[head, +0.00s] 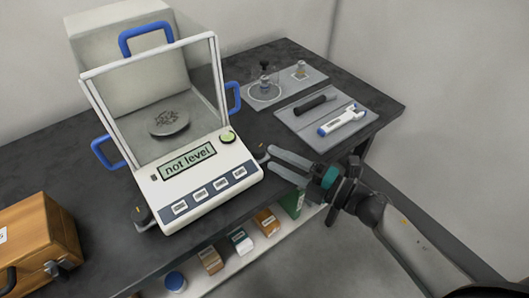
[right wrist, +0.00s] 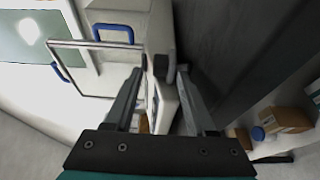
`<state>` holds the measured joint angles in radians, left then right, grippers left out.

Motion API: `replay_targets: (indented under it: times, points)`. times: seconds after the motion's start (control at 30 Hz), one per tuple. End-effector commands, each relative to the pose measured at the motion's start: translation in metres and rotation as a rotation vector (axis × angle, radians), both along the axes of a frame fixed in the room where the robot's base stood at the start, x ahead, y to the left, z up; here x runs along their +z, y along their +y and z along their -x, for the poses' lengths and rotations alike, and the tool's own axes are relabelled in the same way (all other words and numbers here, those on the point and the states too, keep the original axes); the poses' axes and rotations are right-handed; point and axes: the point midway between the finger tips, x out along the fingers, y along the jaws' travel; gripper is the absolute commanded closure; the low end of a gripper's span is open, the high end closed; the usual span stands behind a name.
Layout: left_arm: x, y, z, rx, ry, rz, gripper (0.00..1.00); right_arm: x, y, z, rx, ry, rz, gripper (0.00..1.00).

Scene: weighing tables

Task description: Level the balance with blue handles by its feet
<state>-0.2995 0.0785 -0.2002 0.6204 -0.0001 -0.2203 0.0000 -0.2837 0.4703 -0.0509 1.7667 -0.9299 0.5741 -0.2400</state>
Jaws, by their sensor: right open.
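The white balance (head: 215,178) with blue handles (head: 234,97) stands on the dark table, and its display (head: 188,161) reads "not level". A round green bubble level (head: 228,137) sits at its front right corner. A dark front right foot (head: 261,153) and a dark front left foot (head: 141,214) stick out at its lower corners. My right gripper (head: 270,161) is open, its fingertips close to the front right foot. In the right wrist view the open fingers (right wrist: 158,80) reach along the balance's edge, with a dark foot (right wrist: 160,67) between them. I cannot tell whether they touch it. My left gripper is out of view.
A grey pan (head: 170,123) with dark grains is inside the glass shield. A grey tray (head: 325,122) with a dark tube and a pipette lies at the right. A wooden case (head: 38,240) stands at the left. A shelf below holds small boxes (head: 267,222).

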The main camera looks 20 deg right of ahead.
Motion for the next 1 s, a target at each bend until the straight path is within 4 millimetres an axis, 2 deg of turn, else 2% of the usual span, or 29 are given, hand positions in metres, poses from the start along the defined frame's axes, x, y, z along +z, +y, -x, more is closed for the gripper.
replay_targets:
  times: [0.1, 0.3, 0.7, 1.0]
  points:
    - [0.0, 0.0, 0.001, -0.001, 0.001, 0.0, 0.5, 0.001, 0.012, -0.014, 0.0, -0.003, -0.001, 0.45]
    - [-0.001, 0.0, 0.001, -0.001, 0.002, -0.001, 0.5, 0.0, 0.023, -0.028, -0.001, -0.001, 0.0, 0.45]
    - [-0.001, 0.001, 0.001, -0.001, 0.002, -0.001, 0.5, 0.0, 0.027, -0.032, 0.0, 0.001, 0.001, 0.46]
    - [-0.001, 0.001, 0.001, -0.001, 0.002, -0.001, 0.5, 0.0, 0.027, -0.032, 0.0, 0.001, 0.001, 0.8]
